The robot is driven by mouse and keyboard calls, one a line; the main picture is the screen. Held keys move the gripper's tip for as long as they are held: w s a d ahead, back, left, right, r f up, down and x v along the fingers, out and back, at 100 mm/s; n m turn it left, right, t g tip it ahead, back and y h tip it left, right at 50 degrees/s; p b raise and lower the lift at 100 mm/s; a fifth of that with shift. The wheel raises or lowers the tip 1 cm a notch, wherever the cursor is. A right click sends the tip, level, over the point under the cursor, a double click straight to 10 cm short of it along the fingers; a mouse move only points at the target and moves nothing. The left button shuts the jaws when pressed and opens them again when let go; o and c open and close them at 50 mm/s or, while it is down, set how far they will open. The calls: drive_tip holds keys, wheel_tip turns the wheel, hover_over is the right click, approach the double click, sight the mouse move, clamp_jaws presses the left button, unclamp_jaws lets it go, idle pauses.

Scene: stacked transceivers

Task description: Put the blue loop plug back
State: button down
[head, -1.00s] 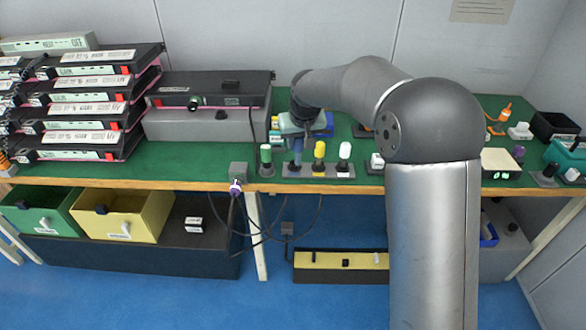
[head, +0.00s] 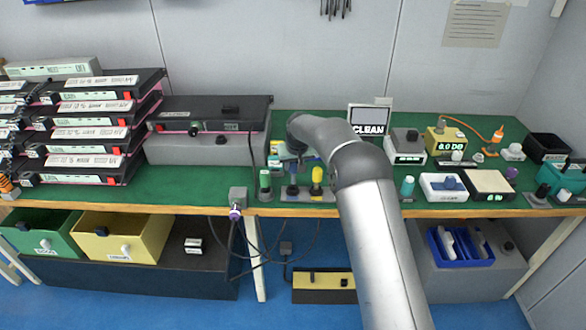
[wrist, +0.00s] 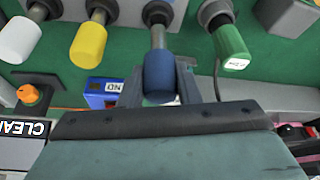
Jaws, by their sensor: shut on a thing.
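The blue loop plug (wrist: 159,78) is between the two fingers of my gripper (wrist: 160,88) in the wrist view, and the gripper is shut on it. Its metal stem lines up with a dark round collar (wrist: 157,13) on the plug holder. I cannot tell how deep the stem sits. In the head view the blue plug (head: 292,191) stands in the row between a green plug (head: 265,180) and a yellow plug (head: 317,178). My gripper (head: 294,165) is just behind and above it, partly hidden.
In the wrist view a white plug (wrist: 20,40), a yellow plug (wrist: 88,45) and a green plug (wrist: 231,45) flank the blue one closely. A grey box (head: 238,197) is left of the row. The stacked transceivers (head: 90,125) stand at far left.

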sight(293, 172)
drive_tip(key=shift+w+a+f, duration=0.2)
drive_tip(key=shift+w+f, duration=0.35)
drive_tip(key=shift+f, duration=0.1)
drive_tip(key=shift+f+p, duration=0.4)
drive_tip(key=shift+f, duration=1.1)
drive_tip(key=shift+f, duration=0.1)
drive_tip(key=shift+f, duration=0.15)
drive_tip(key=c, duration=1.1)
unclamp_jaws()
drive_tip(key=shift+o, duration=0.2)
